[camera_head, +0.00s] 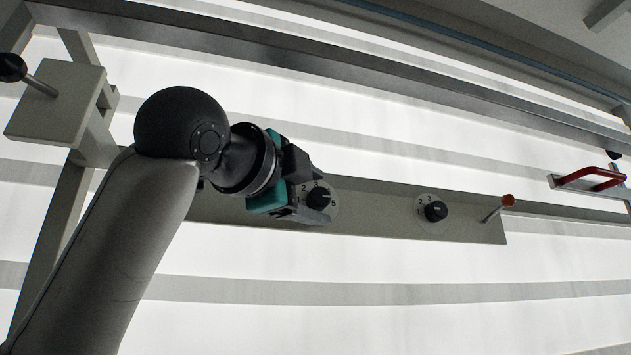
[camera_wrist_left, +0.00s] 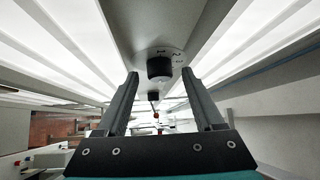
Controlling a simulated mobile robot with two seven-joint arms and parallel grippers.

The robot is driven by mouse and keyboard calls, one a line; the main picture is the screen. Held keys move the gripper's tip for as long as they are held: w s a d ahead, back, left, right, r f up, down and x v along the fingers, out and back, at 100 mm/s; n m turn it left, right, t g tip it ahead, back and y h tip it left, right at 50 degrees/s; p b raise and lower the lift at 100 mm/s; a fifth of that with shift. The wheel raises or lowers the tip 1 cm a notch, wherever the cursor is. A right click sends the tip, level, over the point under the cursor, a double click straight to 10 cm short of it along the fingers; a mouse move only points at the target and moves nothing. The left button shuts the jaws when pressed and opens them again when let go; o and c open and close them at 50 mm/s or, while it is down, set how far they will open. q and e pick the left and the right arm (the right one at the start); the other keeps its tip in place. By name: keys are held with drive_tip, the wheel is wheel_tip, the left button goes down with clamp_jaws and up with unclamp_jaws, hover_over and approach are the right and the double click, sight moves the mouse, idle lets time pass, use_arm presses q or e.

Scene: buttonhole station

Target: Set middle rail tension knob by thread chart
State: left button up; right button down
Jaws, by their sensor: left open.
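A grey rail (camera_head: 385,207) carries black tension knobs on pale numbered dials. A second knob (camera_head: 435,211) sits farther right on the rail, also in the left wrist view (camera_wrist_left: 153,96). My arm hides part of the rail to the left. No thread chart is readable.
A red handle (camera_head: 596,178) is at the far right. A grey block (camera_head: 60,103) with a black-ball lever (camera_head: 12,68) stands at the left. A long beam crosses above.

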use_arm(q)
drive_tip(key=shift+w+d, duration=0.15)
drive_tip(key=shift+w, duration=0.1)
clamp_jaws()
idle(0.5)
